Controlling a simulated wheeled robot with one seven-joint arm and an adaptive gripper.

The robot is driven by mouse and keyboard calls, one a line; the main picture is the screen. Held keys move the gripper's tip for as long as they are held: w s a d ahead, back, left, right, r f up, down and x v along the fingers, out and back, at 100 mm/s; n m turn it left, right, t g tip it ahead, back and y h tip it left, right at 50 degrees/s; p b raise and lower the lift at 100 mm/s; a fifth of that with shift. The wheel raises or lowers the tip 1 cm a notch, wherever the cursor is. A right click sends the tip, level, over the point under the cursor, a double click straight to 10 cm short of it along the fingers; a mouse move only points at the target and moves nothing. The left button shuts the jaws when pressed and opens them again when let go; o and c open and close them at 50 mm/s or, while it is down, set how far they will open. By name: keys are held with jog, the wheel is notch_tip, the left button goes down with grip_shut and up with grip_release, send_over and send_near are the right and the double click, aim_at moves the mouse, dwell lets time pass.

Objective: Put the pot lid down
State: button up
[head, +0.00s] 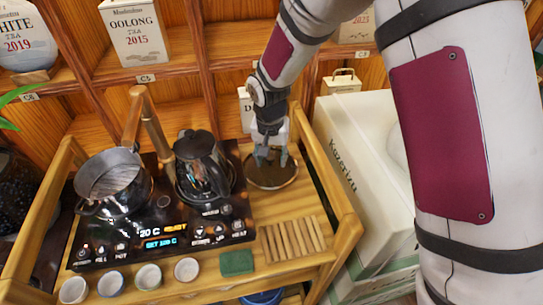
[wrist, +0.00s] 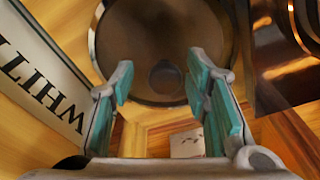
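The pot lid (head: 268,180) is a round brown disc with a light metal rim, lying on the right part of the wooden stand, beside the black kettle. In the wrist view the lid (wrist: 150,35) fills the top middle, with its dark round knob (wrist: 167,77) near the centre. My gripper (head: 272,160) is directly above the lid, pointing down. Its teal-padded fingers (wrist: 160,80) are apart on either side of the knob, with a visible gap on both sides. The pot (head: 110,180) stands uncovered at the left of the stand.
A black kettle (head: 203,165) stands on the dark heater panel (head: 165,225) between pot and lid. Several small cups (head: 148,277), a green block (head: 237,262) and a slatted wooden piece (head: 292,239) are in front. A shelf rises behind; a large white box (head: 360,165) stands right.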

aim_at(270, 162)
notch_tip(270, 162, up, 12)
jog(key=s, duration=0.1)
jog(key=shift+s, duration=0.15)
dwell(0.4)
jog(key=shift+a+r, duration=0.1)
